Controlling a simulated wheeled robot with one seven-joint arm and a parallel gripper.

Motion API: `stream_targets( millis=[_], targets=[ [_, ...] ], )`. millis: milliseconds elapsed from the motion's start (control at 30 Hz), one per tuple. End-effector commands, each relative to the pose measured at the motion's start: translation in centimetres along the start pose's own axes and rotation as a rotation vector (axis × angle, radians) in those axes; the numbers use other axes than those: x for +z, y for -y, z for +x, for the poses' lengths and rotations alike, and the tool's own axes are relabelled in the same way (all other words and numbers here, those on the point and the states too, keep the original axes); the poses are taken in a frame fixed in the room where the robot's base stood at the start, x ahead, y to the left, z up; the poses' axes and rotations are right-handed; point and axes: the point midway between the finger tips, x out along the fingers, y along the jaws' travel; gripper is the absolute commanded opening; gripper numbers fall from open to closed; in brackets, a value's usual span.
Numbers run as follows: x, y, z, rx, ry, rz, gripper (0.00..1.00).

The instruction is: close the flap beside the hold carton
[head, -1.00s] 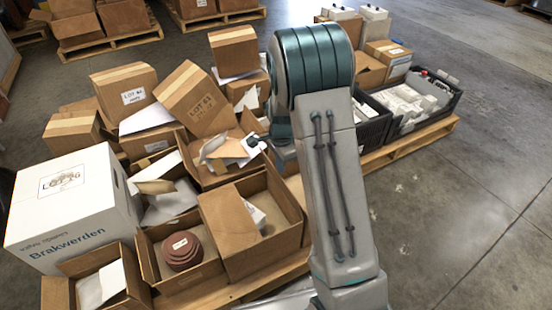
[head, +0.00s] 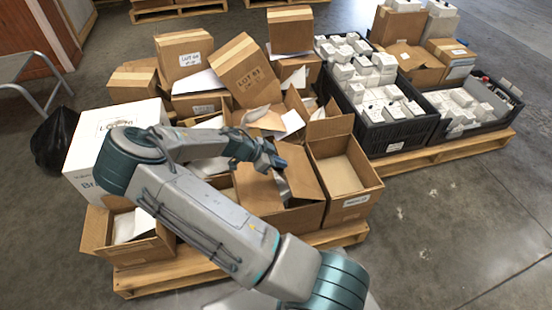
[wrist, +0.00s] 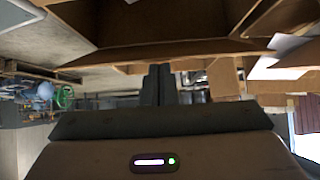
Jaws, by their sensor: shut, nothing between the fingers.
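An open empty carton (head: 345,178) with a small label on its front stands at the pallet's right; its writing is too small to read, so I cannot tell whether it is the hold carton. One flap (head: 330,126) stands up at its back. Left of it is a carton (head: 295,217) with a broad flap (head: 258,198) lying partly across its top. My gripper (head: 280,163) is shut and empty, above the back of that carton, near the flap. I cannot tell whether it touches. In the wrist view its fingers (wrist: 156,84) are together, below cardboard edges.
Black crates (head: 400,132) of white boxes stand to the right on the pallet (head: 440,152). Stacked cartons (head: 245,72) stand behind. A white carton (head: 110,125) and a small open carton (head: 103,228) are at left, partly behind my arm. Floor at right is clear.

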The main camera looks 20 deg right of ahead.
Motion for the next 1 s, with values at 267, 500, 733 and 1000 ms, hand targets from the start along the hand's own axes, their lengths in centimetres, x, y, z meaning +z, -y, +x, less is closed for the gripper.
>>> stream_targets(
  millis=[267, 500, 733, 1000],
  targets=[
    [3.1, 0.0, 1.2, 0.005, -0.201, 0.0, 0.0],
    [4.7, -0.1, 1.6, 0.007, -0.249, 0.004, 0.0],
    [5.4, -0.1, 1.9, 0.007, -0.248, 0.002, 0.0],
    [5.6, -0.1, 1.9, 0.007, -0.247, 0.002, 0.0]
  ],
)
